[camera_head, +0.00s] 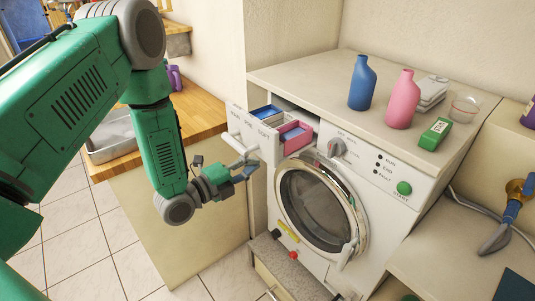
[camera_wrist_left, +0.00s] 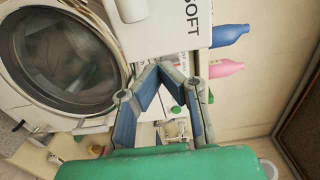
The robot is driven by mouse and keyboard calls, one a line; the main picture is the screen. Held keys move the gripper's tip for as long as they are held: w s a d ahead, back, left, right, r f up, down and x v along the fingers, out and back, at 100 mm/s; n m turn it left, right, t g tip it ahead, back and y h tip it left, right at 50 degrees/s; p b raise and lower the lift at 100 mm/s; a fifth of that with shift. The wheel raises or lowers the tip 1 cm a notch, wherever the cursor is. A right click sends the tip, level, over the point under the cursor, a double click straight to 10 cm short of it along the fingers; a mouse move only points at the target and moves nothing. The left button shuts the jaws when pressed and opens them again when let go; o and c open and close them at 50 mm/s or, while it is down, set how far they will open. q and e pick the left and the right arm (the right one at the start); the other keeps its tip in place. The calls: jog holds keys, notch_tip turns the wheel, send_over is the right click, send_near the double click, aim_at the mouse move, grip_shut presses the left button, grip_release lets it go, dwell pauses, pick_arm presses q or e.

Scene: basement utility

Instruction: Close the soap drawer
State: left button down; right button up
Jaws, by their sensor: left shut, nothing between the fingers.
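The white washing machine (camera_head: 390,190) has its soap drawer (camera_head: 262,136) pulled out at the top left. The drawer has blue and pink compartments and lettering on its front. My left gripper (camera_head: 248,171) is shut and empty, just below and in front of the drawer front. In the left wrist view the fingertips (camera_wrist_left: 163,68) meet close to the drawer's white face (camera_wrist_left: 178,32), which reads "SOFT". I cannot tell whether they touch it. A pale handle on the drawer front shows above the gripper. My right gripper is not in view.
A blue bottle (camera_head: 361,84), a pink bottle (camera_head: 402,100), a green box (camera_head: 435,133) and a glass (camera_head: 464,107) stand on the machine top. The round door (camera_head: 318,203) is below the drawer. A wooden counter (camera_head: 195,117) is at left.

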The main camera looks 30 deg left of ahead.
aim_at(272, 154)
pick_arm(q)
jog(key=x, duration=0.4)
jog(key=shift+r+p, duration=0.1)
jog(key=shift+p, duration=0.25)
jog(key=shift+w+a, duration=0.15)
jog(key=shift+w, duration=0.25)
jog(key=shift+a+f, duration=0.2)
jog(key=shift+w+d, duration=0.15)
jog(key=shift+d, duration=0.2)
jog(key=shift+w+d, duration=0.25)
jog(key=b+x, duration=0.8)
jog(key=x, duration=0.7)
jog(key=shift+w+a, duration=0.1)
jog(key=shift+w, duration=0.2)
jog(key=shift+r, duration=0.1)
